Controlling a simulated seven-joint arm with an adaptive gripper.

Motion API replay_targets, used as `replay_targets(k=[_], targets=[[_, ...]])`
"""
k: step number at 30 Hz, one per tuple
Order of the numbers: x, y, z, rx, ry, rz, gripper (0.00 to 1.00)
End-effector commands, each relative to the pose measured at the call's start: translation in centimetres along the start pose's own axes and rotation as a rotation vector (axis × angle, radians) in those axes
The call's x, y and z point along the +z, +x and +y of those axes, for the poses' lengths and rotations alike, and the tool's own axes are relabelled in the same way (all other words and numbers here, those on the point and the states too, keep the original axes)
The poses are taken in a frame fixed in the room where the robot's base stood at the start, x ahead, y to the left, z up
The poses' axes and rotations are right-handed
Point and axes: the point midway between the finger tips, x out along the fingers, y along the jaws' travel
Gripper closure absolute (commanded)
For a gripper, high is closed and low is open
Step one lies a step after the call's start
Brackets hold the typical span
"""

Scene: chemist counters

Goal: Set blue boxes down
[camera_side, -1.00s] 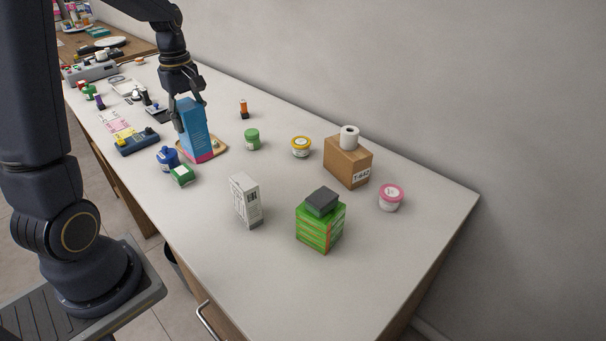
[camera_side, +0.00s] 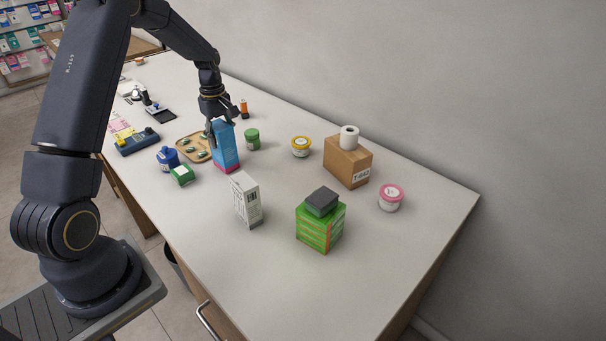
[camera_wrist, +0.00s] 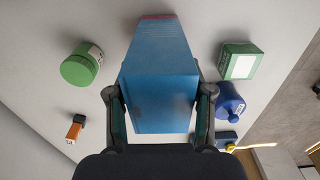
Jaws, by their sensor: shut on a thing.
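A tall blue box (camera_side: 226,148) with a pink lower band stands upright, or nearly so, right of the wooden tray in the side view. My gripper (camera_side: 220,122) is shut on its upper part from above. In the wrist view the blue box (camera_wrist: 160,75) fills the middle, with one finger of my gripper (camera_wrist: 160,108) on each side. I cannot tell whether its base touches the counter. No other blue box shows.
A wooden tray (camera_side: 183,151) with small green items lies left of the box. A green jar (camera_side: 252,139) is to its right. A blue bottle (camera_side: 167,158) and green box (camera_side: 182,174) stand front left. A white box (camera_side: 245,199) stands in front.

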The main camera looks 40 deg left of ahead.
Motion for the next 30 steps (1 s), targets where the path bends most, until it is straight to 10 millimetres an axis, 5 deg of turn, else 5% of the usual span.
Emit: replay_targets(k=[8, 9, 15, 25, 30], targets=[[0.0, 0.2, 0.0, 0.000, 0.000, 0.000, 0.88], [0.0, 0.2, 0.0, 0.000, 0.000, 0.000, 0.46], [0.0, 0.2, 0.0, 0.000, 0.000, 0.000, 0.25], [0.0, 0.1, 0.0, 0.001, 0.000, 0.000, 0.24], [0.0, -1.8, 0.1, 0.003, 0.000, 0.003, 0.24]])
